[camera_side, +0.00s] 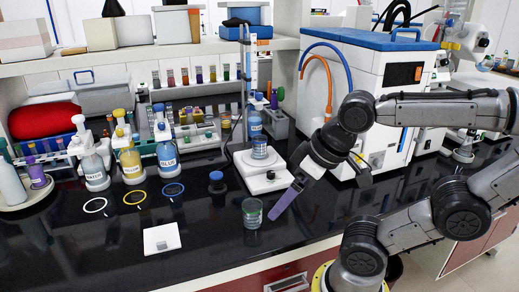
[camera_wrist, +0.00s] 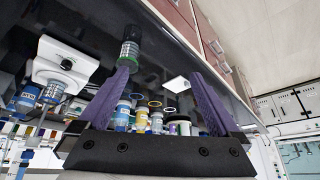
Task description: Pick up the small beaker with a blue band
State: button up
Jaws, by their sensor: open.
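A small glass beaker (camera_side: 252,213) stands upright on the black counter near its front edge. Its band looks greenish in the side view, and I cannot clearly make out blue. It also shows in the wrist view (camera_wrist: 129,50), near the tip of the left finger. My gripper (camera_side: 275,213) has purple fingers, pointing down and left just right of the beaker. In the wrist view my gripper (camera_wrist: 160,78) is open with nothing between its fingers. In the side view the fingers overlap, so the gap to the beaker is hard to judge.
A white square plate (camera_side: 162,239) lies left. Labelled wash bottles (camera_side: 130,163) stand further back. Counter between beaker and plate is clear.

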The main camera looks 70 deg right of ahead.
jog(key=w+d+r+m+h, duration=0.3)
jog(key=w+d+r+m, duration=0.5)
jog(key=w+r+m, duration=0.15)
jog(key=m+g+h, duration=0.3)
jog(key=m+g, duration=0.2)
jog(key=m, duration=0.2)
send_over(261, 144)
jog(key=w+a, duration=0.2)
jog(key=a, duration=0.3)
notch_tip(261, 144, down, 4)
jog(key=shift+m+g, duration=0.25)
jog(key=shift+g, duration=0.05)
jog(key=x, duration=1.1)
jog(key=shift+s+d+f, duration=0.1)
jog(key=shift+d, duration=0.2)
jog(key=shift+a+x, duration=0.1)
jog(key=shift+x, duration=1.4)
jog(key=shift+a+x, duration=0.15)
jog(key=shift+x, duration=1.35)
jog(key=shift+s+f, duration=0.1)
jog(key=shift+s, duration=0.05)
grip_shut()
